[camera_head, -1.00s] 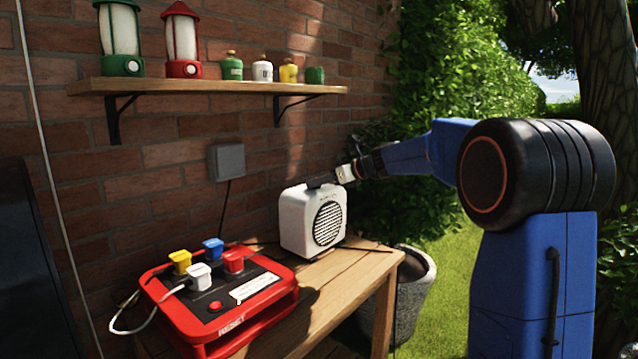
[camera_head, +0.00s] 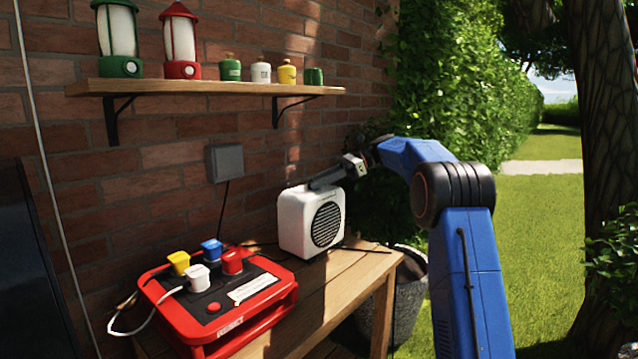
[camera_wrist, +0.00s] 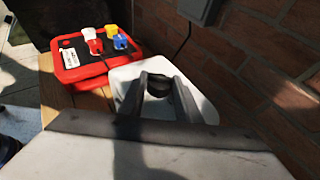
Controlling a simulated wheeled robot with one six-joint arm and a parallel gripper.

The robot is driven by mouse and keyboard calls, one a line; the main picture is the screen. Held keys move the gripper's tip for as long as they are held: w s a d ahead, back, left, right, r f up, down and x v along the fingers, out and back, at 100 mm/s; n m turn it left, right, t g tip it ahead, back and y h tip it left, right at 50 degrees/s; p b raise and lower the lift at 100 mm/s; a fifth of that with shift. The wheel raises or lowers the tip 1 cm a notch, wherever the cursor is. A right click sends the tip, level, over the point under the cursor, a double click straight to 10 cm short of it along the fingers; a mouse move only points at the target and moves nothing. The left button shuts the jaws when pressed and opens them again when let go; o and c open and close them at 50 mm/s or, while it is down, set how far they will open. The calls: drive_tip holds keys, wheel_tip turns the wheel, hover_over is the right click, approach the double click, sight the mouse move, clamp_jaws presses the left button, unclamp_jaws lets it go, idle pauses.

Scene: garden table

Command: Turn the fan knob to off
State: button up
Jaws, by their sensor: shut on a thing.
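The white fan box (camera_head: 296,222) stands on the wooden table, with its round dark grille facing front right. My gripper (camera_head: 312,185) reaches down to its top from the right. In the wrist view the dark knob (camera_wrist: 186,98) stands on the top of the white fan box (camera_wrist: 124,76), at the far end of my two fingers. My gripper (camera_wrist: 160,92) is shut on the knob, one finger on either side. In the head view the knob is hidden by the fingers. Any marking for off cannot be read.
A red power box (camera_head: 262,308) with coloured plugs stands left of the fan on the wooden table (camera_head: 345,290). A shelf (camera_head: 190,87) with lanterns and small canisters hangs above. A grey wall box (camera_head: 226,161) with a cable is on the brick wall behind.

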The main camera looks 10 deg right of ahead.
drive_tip(key=shift+w+n+g, duration=0.15)
drive_tip(key=shift+n+g, duration=0.45)
drive_tip(key=shift+g, duration=0.1)
drive_tip(key=shift+n+g, duration=0.3)
drive_tip(key=o, duration=1.1)
drive_tip(key=shift+c, duration=0.2)
